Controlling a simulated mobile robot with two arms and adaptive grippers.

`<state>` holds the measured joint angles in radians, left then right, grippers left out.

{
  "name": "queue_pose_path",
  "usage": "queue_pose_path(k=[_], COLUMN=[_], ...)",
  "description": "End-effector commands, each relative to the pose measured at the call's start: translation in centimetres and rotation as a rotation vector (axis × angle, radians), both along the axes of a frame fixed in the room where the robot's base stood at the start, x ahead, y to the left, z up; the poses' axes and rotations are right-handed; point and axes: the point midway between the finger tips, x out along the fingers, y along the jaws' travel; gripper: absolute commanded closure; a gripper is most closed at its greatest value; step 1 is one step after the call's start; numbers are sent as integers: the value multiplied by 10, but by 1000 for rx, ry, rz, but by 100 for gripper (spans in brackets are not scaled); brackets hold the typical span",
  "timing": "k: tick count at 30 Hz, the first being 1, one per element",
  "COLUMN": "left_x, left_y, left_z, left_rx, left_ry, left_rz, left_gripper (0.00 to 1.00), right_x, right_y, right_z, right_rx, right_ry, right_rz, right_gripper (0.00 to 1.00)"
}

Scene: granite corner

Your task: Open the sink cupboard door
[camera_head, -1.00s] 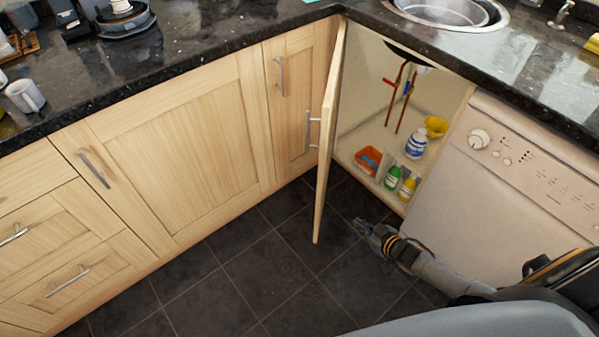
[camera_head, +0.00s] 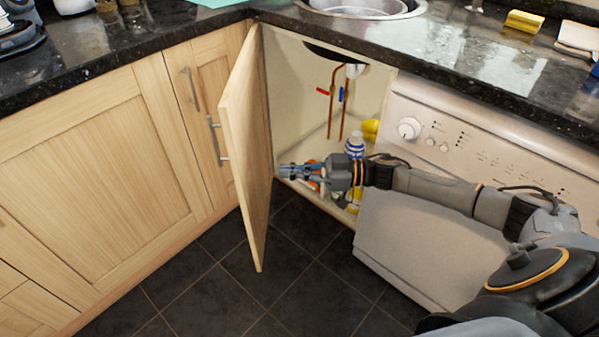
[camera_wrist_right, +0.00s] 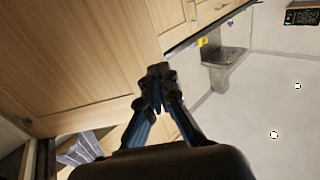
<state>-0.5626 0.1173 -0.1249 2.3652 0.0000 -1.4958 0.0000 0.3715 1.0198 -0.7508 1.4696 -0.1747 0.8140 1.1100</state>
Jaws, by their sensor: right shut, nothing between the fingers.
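The sink cupboard door (camera_head: 245,140) is a pale wooden panel. It stands partly open, swung out from the cabinet, with its metal handle (camera_head: 216,140) on the left, outer face. My right gripper (camera_head: 284,171) is shut and empty. It is in front of the cupboard opening, just right of the door's inner side; I cannot tell whether it touches. The right wrist view shows its fingers together (camera_wrist_right: 158,72), with a wooden panel (camera_wrist_right: 75,60) to their left. The arm hides part of the cupboard floor. My left gripper is not in view.
Inside the cupboard are copper pipes (camera_head: 334,100), a blue-and-white bottle (camera_head: 354,145) and a yellow item (camera_head: 371,128). A white appliance (camera_head: 450,130) with a knob stands at right. Dark granite worktop (camera_head: 450,60) runs above. The tiled floor (camera_head: 290,275) below is clear.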

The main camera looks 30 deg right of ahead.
Motion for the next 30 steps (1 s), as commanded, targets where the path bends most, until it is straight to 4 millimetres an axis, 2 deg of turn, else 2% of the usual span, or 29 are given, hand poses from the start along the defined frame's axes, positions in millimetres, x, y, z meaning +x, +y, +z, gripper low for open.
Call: queue_pose_path(k=[1,6,12,18,30], left_x=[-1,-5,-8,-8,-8], left_y=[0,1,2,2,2], left_z=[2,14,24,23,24], left_rx=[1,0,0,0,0], left_ry=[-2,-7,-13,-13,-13], left_rz=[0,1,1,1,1], left_gripper=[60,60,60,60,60], right_x=[7,25,40,46,46], right_y=[12,42,67,77,78], right_z=[1,0,-1,0,0], right_rx=[2,2,0,-1,-1], right_ry=[-6,-5,-2,-2,-1], right_rz=[2,1,-1,-3,-4], right_gripper=[100,100,100,100,100])
